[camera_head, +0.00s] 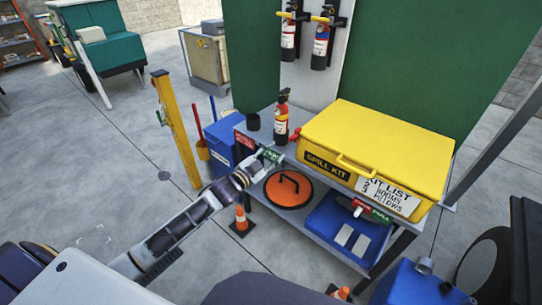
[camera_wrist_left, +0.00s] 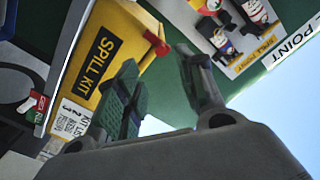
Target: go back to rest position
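My left gripper (camera_head: 268,158) is above the left part of the grey shelf unit, left of the yellow spill kit box (camera_head: 375,150). In the left wrist view its two green-padded fingers (camera_wrist_left: 160,95) stand apart with nothing between them. The spill kit box also shows behind them in that view (camera_wrist_left: 110,40). My left arm reaches in from the lower left of the head view. My right gripper is not in view.
A red fire extinguisher (camera_head: 281,122) stands on the shelf just behind my left gripper. An orange round lid (camera_head: 288,188) and a blue case (camera_head: 340,230) lie below. A yellow post (camera_head: 175,130) stands left. Open floor (camera_head: 100,175) lies further left.

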